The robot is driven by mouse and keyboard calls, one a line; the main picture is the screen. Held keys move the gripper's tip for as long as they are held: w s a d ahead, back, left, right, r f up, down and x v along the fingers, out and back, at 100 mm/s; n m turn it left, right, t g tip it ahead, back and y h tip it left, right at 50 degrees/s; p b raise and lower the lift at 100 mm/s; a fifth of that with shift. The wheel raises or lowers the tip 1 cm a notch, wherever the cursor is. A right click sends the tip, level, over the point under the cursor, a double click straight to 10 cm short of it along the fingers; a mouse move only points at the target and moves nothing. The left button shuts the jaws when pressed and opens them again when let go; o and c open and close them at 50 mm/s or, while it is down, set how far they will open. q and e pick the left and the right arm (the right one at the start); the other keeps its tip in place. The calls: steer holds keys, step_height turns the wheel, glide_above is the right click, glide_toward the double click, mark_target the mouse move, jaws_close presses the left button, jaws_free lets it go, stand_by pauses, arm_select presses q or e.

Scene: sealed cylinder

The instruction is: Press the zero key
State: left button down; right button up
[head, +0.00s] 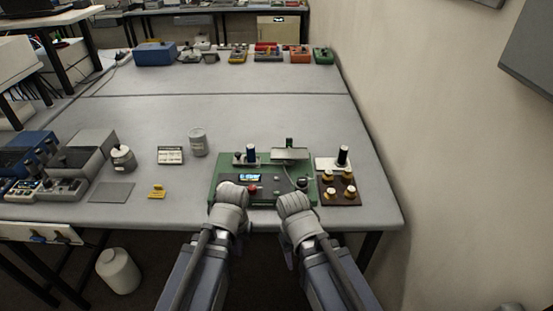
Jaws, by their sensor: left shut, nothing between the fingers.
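A green instrument panel (225,172) lies near the table's front edge. It has a small lit display (250,177), a red button (252,189) and a few other fittings. No key can be read as the zero key at this size. My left gripper (234,190) is shut and empty over the panel's front left part, just left of the red button, hiding that corner. I cannot tell whether it touches the panel. My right gripper (293,203) is at the panel's front right edge. Its fingertips do not show clearly.
A brown block with brass knobs (338,190) stands close right of the panel. A grey cylinder (198,142), a labelled card (171,155) and a yellow piece (157,192) are to the left. A wall (440,130) bounds the right side. The table's middle is clear.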

arm_select(q)
step_height(320, 180, up, 7)
steer(key=w+a+n+p, duration=0.1)
steer(key=w+a+p, duration=0.1)
steer(key=p, duration=0.3)
step_height(320, 180, up, 12)
steer(key=f+t+h+p, duration=0.1)
steer(key=t+h+p, duration=0.3)
steer(key=t+h, duration=0.25)
glide_above(275, 181)
steer(key=shift+a+r+g+h, duration=0.1)
steer(key=shift+r+g+h, duration=0.15)
steer(key=shift+h, duration=0.2)
arm_select(e)
step_height(275, 181, up, 12)
arm_select(q)
steer(key=shift+f, duration=0.15)
arm_select(e)
steer(key=shift+f, duration=0.2)
arm_select(q)
step_height(275, 181, down, 9)
steer(key=b, duration=0.8)
steer(key=shift+r+b, duration=0.2)
steer(key=shift+b, duration=0.2)
arm_select(e)
step_height(275, 181, down, 9)
steer(key=shift+r, duration=0.15)
